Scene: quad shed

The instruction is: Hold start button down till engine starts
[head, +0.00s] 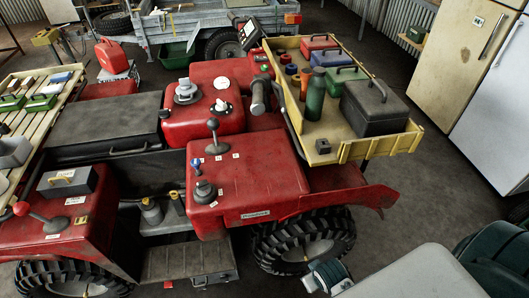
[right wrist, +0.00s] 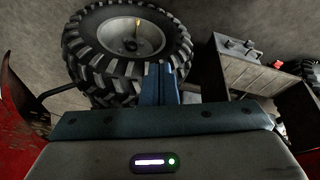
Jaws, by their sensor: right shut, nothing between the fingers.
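The red quad (head: 245,180) fills the middle of the head view. Its near panel carries a black-knobbed lever (head: 213,125), a small blue-topped control (head: 196,164) and a round dark control (head: 205,190), with small white labels beside them. I cannot tell which control is the start button. My right gripper (head: 326,275) is low at the front, beside the near wheel and below the panel, apart from the controls. In the right wrist view its blue fingers (right wrist: 160,82) are shut and empty, pointing toward a treaded tyre (right wrist: 125,45). My left gripper is not in view.
The yellow rack (head: 352,148) holds a green flask (head: 315,95) and a black toolbox (head: 374,105). A red-knobbed lever (head: 22,209) stands on the left fender. Floor is open between rack and fridges.

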